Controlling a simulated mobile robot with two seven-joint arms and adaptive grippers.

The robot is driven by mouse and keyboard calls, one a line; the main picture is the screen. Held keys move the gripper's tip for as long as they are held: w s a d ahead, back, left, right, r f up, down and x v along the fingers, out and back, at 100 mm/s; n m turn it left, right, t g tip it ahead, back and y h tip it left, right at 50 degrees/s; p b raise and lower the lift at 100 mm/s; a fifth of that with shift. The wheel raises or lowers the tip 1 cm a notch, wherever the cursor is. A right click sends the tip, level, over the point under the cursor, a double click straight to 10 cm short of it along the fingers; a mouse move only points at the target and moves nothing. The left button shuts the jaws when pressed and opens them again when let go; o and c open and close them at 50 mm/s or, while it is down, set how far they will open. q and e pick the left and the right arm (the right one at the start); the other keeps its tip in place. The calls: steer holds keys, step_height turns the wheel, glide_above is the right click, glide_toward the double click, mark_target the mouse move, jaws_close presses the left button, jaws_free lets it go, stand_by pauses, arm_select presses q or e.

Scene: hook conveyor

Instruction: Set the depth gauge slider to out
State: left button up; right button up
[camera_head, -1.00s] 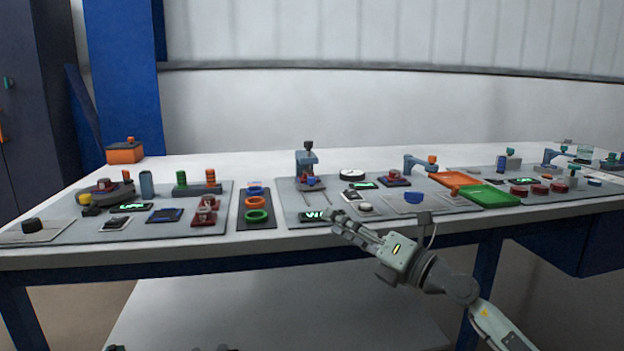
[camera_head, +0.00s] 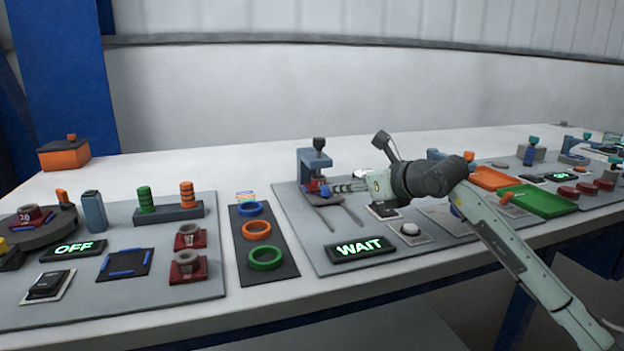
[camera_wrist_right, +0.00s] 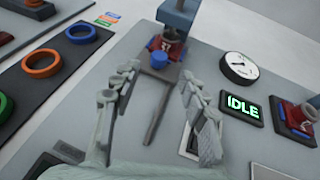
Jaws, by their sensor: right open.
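A blue-grey press-like stand with a black knob on top (camera_head: 316,160) stands on the middle grey panel; I take it as the depth gauge. At its foot is a small red carriage with a blue knob, apparently the slider (camera_head: 312,186), with dark rails running toward the front. In the right wrist view the blue knob (camera_wrist_right: 159,57) sits at the stand end of the rails (camera_wrist_right: 157,112). My right gripper (camera_head: 337,188) is close to the carriage. In the wrist view its fingers (camera_wrist_right: 160,82) are apart and empty, with the knob just beyond the gap. My left gripper is out of view.
A WAIT display (camera_head: 360,248) lies in front of the rails. A round dial (camera_wrist_right: 239,68) and an IDLE display (camera_wrist_right: 241,106) lie to the right. Coloured rings (camera_head: 257,229) lie on a dark strip at left. Orange and green trays (camera_head: 539,199) are farther right.

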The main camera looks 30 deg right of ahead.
mark_target(328, 187)
steer(key=shift+w+f, duration=0.1)
steer(key=shift+w, duration=0.55)
steer(key=p+x, duration=0.1)
steer(key=x, duration=0.4)
steer(key=shift+w+f, duration=0.35)
steer(key=shift+w, duration=0.25)
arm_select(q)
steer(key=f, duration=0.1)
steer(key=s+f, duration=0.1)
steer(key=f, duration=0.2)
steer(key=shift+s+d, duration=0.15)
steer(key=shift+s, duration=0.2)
arm_select(e)
jaws_close()
